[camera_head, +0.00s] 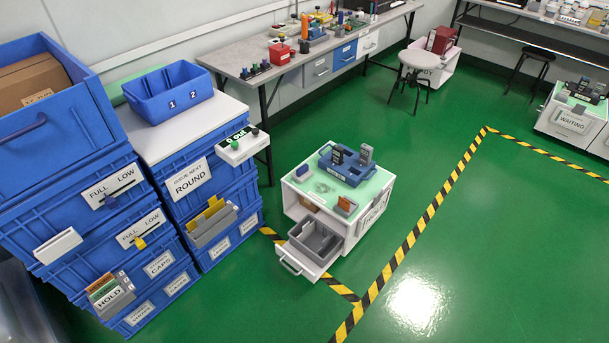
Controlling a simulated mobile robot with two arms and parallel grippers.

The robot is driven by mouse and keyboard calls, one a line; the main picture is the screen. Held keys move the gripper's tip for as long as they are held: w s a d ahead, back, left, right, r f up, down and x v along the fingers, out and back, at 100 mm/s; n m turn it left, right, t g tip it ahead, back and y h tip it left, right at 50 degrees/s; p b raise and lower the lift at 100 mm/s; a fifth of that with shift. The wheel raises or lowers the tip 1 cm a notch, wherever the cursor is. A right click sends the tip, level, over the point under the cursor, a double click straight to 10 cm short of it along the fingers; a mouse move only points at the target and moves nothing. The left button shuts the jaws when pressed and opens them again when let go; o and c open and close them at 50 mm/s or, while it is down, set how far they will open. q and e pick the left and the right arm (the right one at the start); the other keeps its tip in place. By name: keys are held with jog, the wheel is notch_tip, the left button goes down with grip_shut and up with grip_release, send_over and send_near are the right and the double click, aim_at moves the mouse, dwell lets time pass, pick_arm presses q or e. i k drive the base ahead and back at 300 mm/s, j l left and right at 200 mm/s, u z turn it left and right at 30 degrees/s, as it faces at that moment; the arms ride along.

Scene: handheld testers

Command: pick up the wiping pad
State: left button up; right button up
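A small white cabinet (296,206) with a pale green top stands on the floor near the middle of the head view. A small blue-violet block (302,170) lies at the left of that top; it may be the wiping pad, but it is too small to tell. A blue tray (328,163) with dark and grey handheld devices (366,154) sits beside it to the right. The cabinet's front drawer (292,262) is pulled out and holds a grey divided insert (316,240). Neither of my grippers is in view.
Stacked blue crates (105,190) with labels stand on the left, with an open blue bin (168,92) on a white top. A workbench (300,55) runs along the back wall. A stool (418,60) stands behind. Green floor right of the cabinet is clear, with striped tape (440,195).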

aim_at(303, 173)
jog(key=l+u, duration=0.1)
jog(key=u, duration=0.9)
jog(key=l+u, duration=0.45)
jog(key=l, duration=0.15)
jog(key=l+u, duration=0.45)
jog(key=k+l+u, duration=0.2)
jog(key=l+u, duration=0.2)
jog(key=l, duration=0.25)
